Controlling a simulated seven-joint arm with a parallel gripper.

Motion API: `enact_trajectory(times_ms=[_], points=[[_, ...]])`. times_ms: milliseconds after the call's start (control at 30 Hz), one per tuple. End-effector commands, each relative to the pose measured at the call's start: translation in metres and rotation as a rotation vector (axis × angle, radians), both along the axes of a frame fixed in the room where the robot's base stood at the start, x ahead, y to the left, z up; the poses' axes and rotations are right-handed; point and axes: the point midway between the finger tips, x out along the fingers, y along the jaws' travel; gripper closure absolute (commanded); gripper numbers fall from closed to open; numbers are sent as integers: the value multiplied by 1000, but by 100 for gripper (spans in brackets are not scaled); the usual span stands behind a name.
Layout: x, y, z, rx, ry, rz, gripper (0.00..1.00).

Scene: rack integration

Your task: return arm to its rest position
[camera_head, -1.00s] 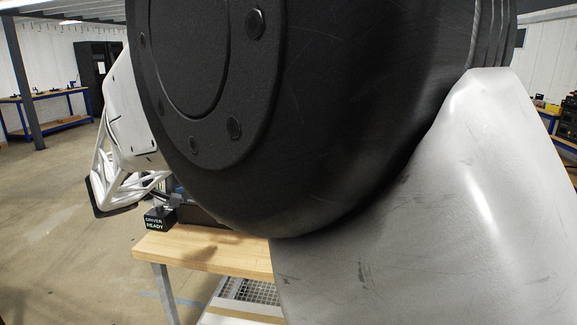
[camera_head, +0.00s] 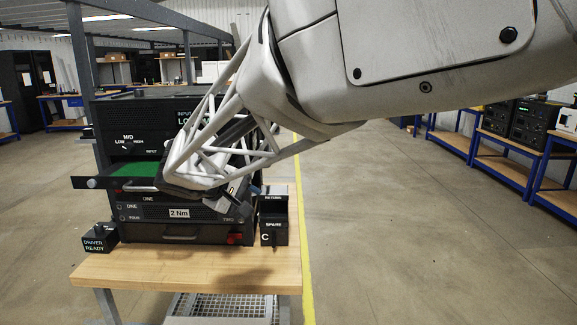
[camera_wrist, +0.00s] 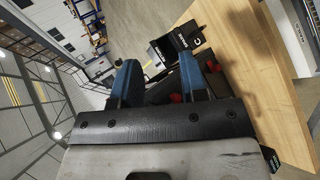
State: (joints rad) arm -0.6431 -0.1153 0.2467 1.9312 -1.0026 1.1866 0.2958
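My gripper (camera_head: 232,200) is in front of the right part of the equipment rack (camera_head: 180,235), with my white arm reaching in from the upper right. In the wrist view, the two blue fingers of my gripper (camera_wrist: 160,78) stand apart with nothing seen held between them. Dark rack parts with red pieces show behind the fingers. In the head view, my arm and the wrist's white cage hide part of the rack front. Whether the gripper touches the rack cannot be told.
The rack stands on a wooden bench (camera_head: 190,275), with a tray holding a green board (camera_head: 135,170) jutting out left. A "DRIVER READY" box (camera_head: 100,239) is at left, a "SPARE C" box (camera_head: 273,228) at right. Floor to the right is clear before blue-framed benches (camera_head: 497,155).

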Motion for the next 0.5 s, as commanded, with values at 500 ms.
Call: enact_trajectory(times_ms=[500], points=[[-95,-162,-18,300,143,-262,60]])
